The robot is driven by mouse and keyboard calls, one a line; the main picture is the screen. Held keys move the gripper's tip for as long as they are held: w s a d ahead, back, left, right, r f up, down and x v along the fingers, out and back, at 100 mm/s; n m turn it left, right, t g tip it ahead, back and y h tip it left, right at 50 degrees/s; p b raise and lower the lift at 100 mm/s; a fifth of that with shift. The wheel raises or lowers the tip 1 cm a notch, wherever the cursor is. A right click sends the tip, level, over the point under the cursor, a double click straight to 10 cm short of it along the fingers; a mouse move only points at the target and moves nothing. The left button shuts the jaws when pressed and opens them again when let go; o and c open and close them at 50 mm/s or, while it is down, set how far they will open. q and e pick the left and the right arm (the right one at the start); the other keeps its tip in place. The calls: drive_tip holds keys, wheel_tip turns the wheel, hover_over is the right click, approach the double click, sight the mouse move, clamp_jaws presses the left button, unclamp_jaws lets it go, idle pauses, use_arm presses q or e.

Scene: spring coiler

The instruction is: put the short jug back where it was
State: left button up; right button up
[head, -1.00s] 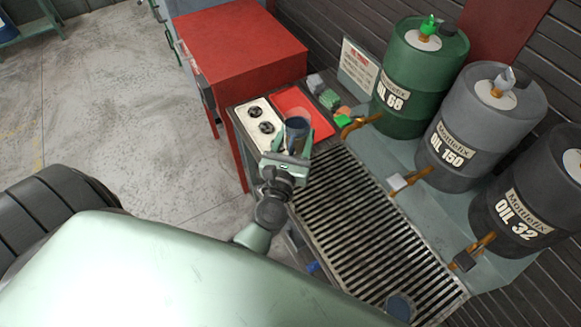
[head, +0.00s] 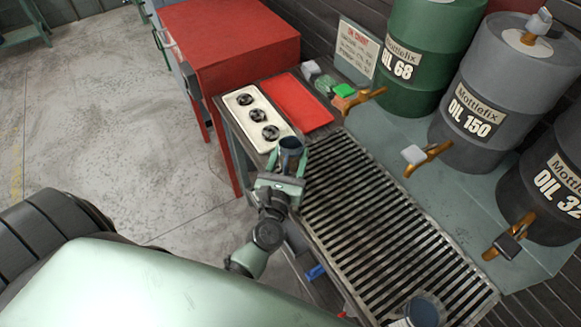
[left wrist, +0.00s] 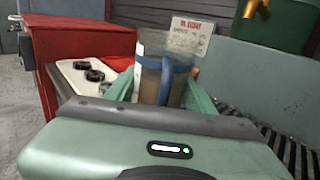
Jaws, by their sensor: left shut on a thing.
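A small dark blue-grey jug (head: 290,152) is held upright by my left gripper (head: 281,181), which is shut on it. It is near the corner where the white panel meets the grate; I cannot tell whether it touches anything below. The left wrist view shows the jug (left wrist: 148,62) as greyish and see-through, with a blue handle (left wrist: 166,82) and a brownish tone inside. A second blue-grey jug (head: 424,312) stands on the near end of the grate (head: 375,225), partly cut off by the frame. My right gripper is not in view.
Beyond the held jug lie a white panel with black round fittings (head: 256,114) and a bare red tray (head: 298,103). Drums with brass taps (head: 428,158) line the right side. A red cabinet (head: 235,40) stands behind. Most of the grate is clear.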

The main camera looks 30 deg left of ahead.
sight(291, 164)
use_arm(q)
drive_tip(key=shift+f+b, duration=1.25)
drive_tip(key=shift+f, duration=0.55)
drive_tip(key=shift+f, duration=0.1)
drive_tip(key=shift+f+b, duration=0.1)
drive_tip(key=shift+b, duration=0.2)
drive_tip(key=o, duration=1.5)
